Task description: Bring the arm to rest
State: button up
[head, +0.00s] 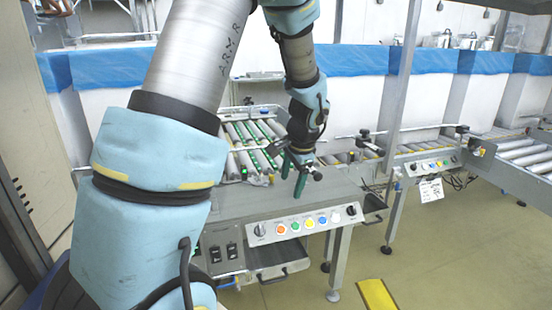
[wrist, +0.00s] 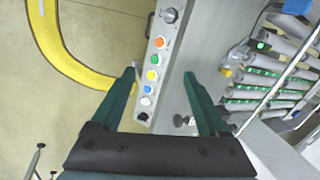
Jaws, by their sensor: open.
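My gripper (head: 293,178) hangs at the end of my arm above the grey metal top of the machine table (head: 230,205), pointing down. In the wrist view my gripper (wrist: 160,85) shows two dark green fingers spread wide apart with nothing between them. Below and between the fingers is the button panel (wrist: 156,62), with a dark knob and orange, green, yellow, blue and white buttons. The same button panel (head: 300,225) shows on the table's front in the head view. I cannot tell the exact height of the fingertips above the table.
A roller conveyor (head: 250,140) with green strips lies behind the table. A clear plastic object (wrist: 232,62) sits near its rollers. Another conveyor (head: 510,153) runs at the right. White boxes with blue liners (head: 350,90) line the back. Yellow floor marking (head: 377,294) shows in front.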

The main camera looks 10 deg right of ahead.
jog(key=s+a+r+n+p, duration=0.2)
jog(key=s+a+r+n, duration=0.1)
jog(key=a, duration=0.3)
jog(key=s+a+r+n+g+h+p, duration=0.1)
jog(key=s+a+r+n+p, duration=0.1)
jog(key=s+a+n, duration=0.3)
jog(key=s+a+r+n+p, duration=0.2)
jog(key=s+a+r+n, duration=0.2)
jog(key=s+a, duration=0.2)
jog(key=shift+a+r+n+g, duration=0.3)
jog(key=shift+a+r+g, duration=0.1)
jog(key=shift+a, duration=0.4)
